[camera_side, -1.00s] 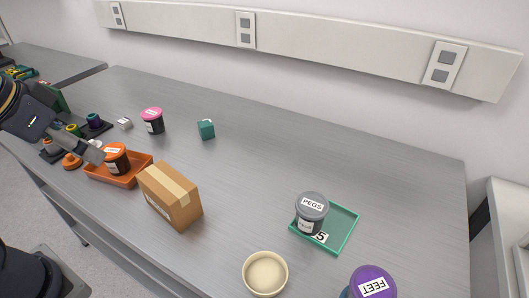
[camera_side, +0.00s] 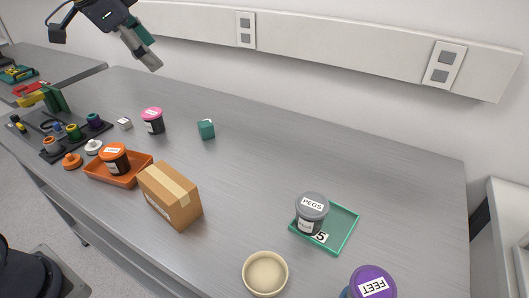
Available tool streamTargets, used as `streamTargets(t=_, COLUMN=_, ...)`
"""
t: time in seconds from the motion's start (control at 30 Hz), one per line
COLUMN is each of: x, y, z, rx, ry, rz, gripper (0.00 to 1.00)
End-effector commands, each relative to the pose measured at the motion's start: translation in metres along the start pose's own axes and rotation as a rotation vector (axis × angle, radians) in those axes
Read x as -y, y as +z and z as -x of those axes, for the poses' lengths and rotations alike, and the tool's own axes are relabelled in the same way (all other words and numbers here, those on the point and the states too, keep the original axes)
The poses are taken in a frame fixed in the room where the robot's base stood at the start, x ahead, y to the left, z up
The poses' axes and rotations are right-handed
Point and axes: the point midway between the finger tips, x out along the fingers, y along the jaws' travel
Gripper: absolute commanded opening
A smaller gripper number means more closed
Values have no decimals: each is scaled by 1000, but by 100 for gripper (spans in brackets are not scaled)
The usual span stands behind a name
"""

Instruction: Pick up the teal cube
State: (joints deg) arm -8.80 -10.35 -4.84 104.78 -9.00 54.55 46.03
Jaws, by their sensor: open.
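The teal cube (camera_side: 206,130) sits on the grey table toward its back, right of the black jar with a pink lid (camera_side: 153,120). It has a small light mark on its top face. My gripper (camera_side: 152,60) is at the upper left, raised well above the table and apart from the cube. It is open and I see nothing held in it.
A cardboard box (camera_side: 170,195) and an orange tray (camera_side: 104,175) holding an orange-lidded jar stand in front of the cube. A small white block (camera_side: 124,123) lies left of the pink-lidded jar. A green tray (camera_side: 345,228) with a grey jar is at right. Table right of the cube is clear.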

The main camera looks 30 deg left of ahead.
Motion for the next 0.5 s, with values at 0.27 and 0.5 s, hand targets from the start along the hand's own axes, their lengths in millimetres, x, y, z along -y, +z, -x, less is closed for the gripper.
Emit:
streamTargets(t=0.27, x=108, y=-14, z=-129, rx=27, ry=122, rz=-35, gripper=75)
streamTargets(t=0.5, x=142, y=40, z=-218, rx=75, ry=216, rz=96, gripper=75)
